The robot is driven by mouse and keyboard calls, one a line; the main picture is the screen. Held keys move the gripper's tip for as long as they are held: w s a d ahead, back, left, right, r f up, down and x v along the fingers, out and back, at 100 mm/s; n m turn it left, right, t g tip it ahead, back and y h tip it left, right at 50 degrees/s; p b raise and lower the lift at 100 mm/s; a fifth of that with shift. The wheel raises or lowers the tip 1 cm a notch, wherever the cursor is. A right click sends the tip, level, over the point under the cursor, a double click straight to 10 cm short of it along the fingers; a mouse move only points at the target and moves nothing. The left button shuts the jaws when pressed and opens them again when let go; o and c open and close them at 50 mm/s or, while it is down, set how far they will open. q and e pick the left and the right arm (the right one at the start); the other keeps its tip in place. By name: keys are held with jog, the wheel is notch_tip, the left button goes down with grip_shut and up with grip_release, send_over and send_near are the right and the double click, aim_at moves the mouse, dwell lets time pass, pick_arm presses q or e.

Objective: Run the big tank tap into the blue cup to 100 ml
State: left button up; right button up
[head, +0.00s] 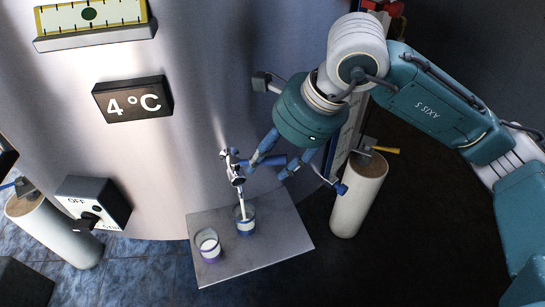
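The tap (234,168) sticks out of the tank wall, with a blue handle reaching right from it. A white stream (241,205) runs from its spout into the blue cup (246,228), a clear cup with blue marking standing upright on the metal shelf (265,250). The level in the cup is too small to read. My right gripper (268,172) is at the tap, its two blue fingers apart, one tip near the tap body and one to the right, with the handle between them. Whether they touch the handle is unclear. My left gripper is out of view.
A second cup with a purple base (208,246) stands left of the blue cup. A switch box (92,205) and a 4 °C display (132,98) are on the tank (185,130). Pale posts stand left (60,232) and right (358,195) of the shelf.

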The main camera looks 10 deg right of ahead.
jog(key=v, duration=1.2)
dwell(6.8)
